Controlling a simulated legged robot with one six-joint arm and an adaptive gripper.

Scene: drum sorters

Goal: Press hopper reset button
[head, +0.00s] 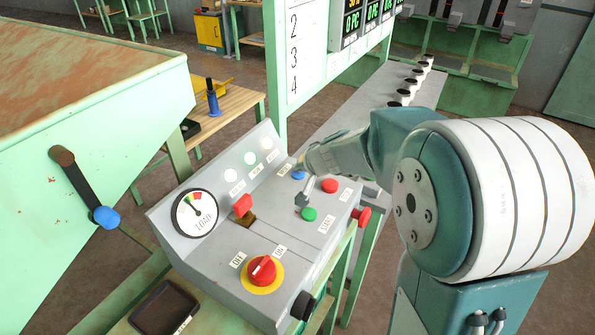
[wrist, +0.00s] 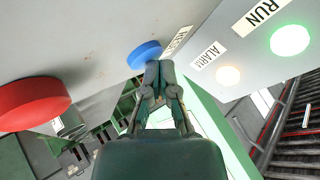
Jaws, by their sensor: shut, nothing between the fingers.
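The blue button (head: 299,174) is on the grey control panel (head: 195,265), toward its back right. It also shows in the wrist view (wrist: 145,53), beside a partly hidden label (wrist: 178,42) that seems to read RESET. My gripper (head: 303,169) reaches in from the right, and its tip is at the blue button in the head view. In the wrist view my gripper (wrist: 160,68) has its fingertips together, empty, just below the blue button's edge. I cannot tell whether they touch it.
A red button (head: 329,186) and a green button (head: 309,214) sit near the blue one. A red rotary switch (head: 262,270), a gauge (head: 196,212) and a red side button (head: 362,216) are also on the panel. A green-framed hopper (head: 90,150) stands left.

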